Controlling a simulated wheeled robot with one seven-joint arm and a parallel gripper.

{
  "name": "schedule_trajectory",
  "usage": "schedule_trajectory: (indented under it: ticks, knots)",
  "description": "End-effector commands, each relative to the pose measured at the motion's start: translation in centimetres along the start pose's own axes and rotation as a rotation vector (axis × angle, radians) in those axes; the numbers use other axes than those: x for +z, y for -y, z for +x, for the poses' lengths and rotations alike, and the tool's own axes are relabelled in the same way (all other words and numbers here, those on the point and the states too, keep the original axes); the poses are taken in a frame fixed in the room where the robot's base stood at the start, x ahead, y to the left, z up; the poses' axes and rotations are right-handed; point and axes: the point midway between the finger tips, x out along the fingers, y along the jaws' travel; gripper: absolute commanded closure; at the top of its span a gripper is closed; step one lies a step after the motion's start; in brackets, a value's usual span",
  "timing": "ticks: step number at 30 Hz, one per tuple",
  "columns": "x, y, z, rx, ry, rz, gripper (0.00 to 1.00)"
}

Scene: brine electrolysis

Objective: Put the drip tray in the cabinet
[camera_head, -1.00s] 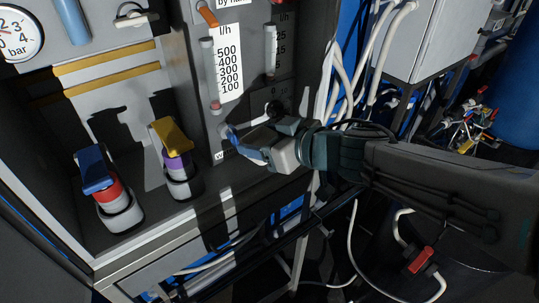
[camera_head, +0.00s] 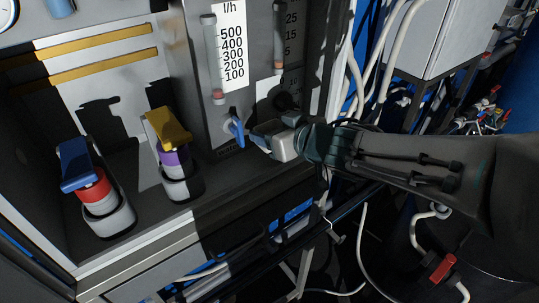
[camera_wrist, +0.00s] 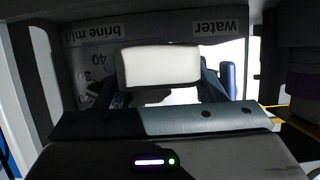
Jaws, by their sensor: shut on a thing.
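My gripper (camera_head: 262,135) is at the flow-meter panel, just right of a blue valve handle (camera_head: 237,133). In the wrist view, a pale block (camera_wrist: 160,66) spans the space between my dark blue fingers, and it also shows in the head view (camera_head: 285,147). I cannot tell whether this block is the drip tray; no other drip tray can be made out. The blue handle also shows in the wrist view (camera_wrist: 231,80), outside my right finger. A pale grey box (camera_head: 432,40) stands at the upper right; I cannot tell whether it is the cabinet.
A blue-topped holder (camera_head: 95,190) and a yellow-topped holder (camera_head: 174,155) stand on the shelf (camera_head: 150,222) at left. White hoses (camera_head: 375,70) hang behind my arm. A red-handled valve (camera_head: 440,267) is at lower right. Cables and a frame lie below the shelf.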

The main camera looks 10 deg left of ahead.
Motion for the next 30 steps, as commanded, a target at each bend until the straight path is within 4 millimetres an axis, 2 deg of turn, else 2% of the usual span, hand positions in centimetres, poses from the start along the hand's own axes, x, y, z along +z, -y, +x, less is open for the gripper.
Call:
schedule_trajectory:
  ticks: [1,6,14,26,27,28,30]
  knots:
    - [0.3,0.2,0.8,-0.001,-0.001,-0.001,0.63]
    - [0.6,0.5,1.8,0.000,-0.001,-0.001,0.63]
    - [3.8,0.4,3.1,0.000,0.000,0.001,0.63]
    - [4.2,0.4,3.2,0.000,-0.002,0.000,0.63]
    - [4.1,0.4,3.1,0.000,-0.001,0.000,0.25]
    - [4.1,0.4,3.1,0.000,-0.001,-0.001,0.17]
    - [4.1,0.4,3.1,0.000,-0.001,0.000,0.15]
